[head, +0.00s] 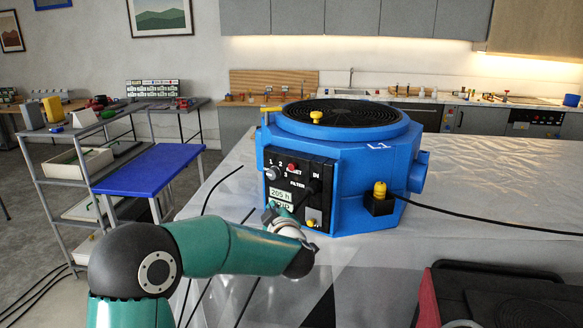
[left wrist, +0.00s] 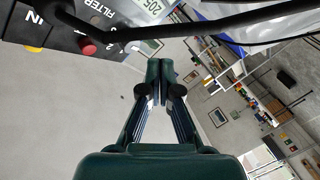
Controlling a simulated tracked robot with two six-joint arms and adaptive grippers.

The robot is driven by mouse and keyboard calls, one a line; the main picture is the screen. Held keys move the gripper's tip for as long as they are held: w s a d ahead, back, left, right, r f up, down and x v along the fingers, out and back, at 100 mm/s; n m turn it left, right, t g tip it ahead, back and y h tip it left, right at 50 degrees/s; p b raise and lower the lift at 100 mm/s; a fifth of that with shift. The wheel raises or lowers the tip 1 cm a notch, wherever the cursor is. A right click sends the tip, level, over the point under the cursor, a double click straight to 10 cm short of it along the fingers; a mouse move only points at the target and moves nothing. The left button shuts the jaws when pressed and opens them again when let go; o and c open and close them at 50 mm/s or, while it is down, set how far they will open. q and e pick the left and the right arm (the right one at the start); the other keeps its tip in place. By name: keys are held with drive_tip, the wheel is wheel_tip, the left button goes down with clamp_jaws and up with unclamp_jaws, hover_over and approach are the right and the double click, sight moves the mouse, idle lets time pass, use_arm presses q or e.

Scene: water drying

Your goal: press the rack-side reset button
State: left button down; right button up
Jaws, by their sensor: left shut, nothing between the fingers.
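A blue drying machine (head: 345,170) with a round black grille on top stands on the table. Its front has a black control panel (head: 303,172) with a small display, a knob and a red button (head: 292,167) beside partly hidden lettering ending in "ET". The red button also shows in the left wrist view (left wrist: 88,47), at the upper left. My left gripper (left wrist: 160,82) is shut and empty, its fingertips apart from the button in that view. In the head view my left wrist is in front of the panel's lower part, and the dark fingers are hard to make out. My right gripper is not in view.
A dark cable (left wrist: 170,28) crosses close above the fingers in the left wrist view. A yellow-capped fitting (head: 380,190) with a black cable is on the machine's right.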

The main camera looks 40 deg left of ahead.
sight(292, 167)
use_arm(q)
wheel_tip(292, 167, up, 7)
drive_tip(key=s+a+n+y, duration=0.1)
drive_tip(key=shift+s+f+p, duration=0.15)
drive_tip(key=shift+s+p, duration=0.15)
drive_tip(key=shift+w+a+p, duration=0.2)
drive_tip(key=shift+w+p, duration=0.55)
drive_tip(key=shift+w, duration=0.7)
drive_tip(key=shift+w+a+p, duration=0.15)
drive_tip(key=shift+w+p, duration=0.6)
drive_tip(key=shift+w, duration=0.75)
drive_tip(key=shift+w+a+p, duration=0.2)
drive_tip(key=shift+w+p, duration=0.55)
drive_tip(key=shift+w, duration=0.7)
drive_tip(key=shift+w, duration=0.1)
drive_tip(key=shift+w, duration=0.25)
